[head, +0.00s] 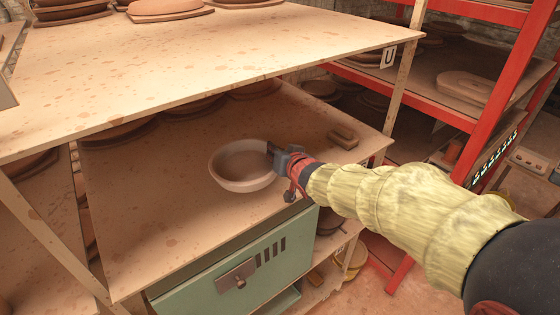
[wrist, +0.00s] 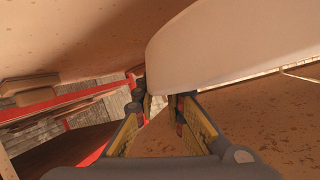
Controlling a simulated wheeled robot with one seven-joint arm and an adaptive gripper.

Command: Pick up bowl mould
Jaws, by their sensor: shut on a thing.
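The bowl mould (head: 243,166) is a round, pale clay-coloured bowl over the lower wooden shelf in the head view. My gripper (head: 275,152) reaches in from the right and is shut on its right rim. In the wrist view the bowl mould (wrist: 230,45) fills the upper right as a large pale curved wall. The fingertips of my gripper (wrist: 165,102) meet at its lower edge. I cannot tell for sure whether the bowl touches the shelf or hangs just above it.
The lower shelf (head: 150,240) has free room left of the bowl. A small brown block (head: 343,138) lies behind my gripper. The upper board (head: 200,60) overhangs the back of this shelf. A green cabinet (head: 240,270) stands below, and a red rack (head: 500,80) stands right.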

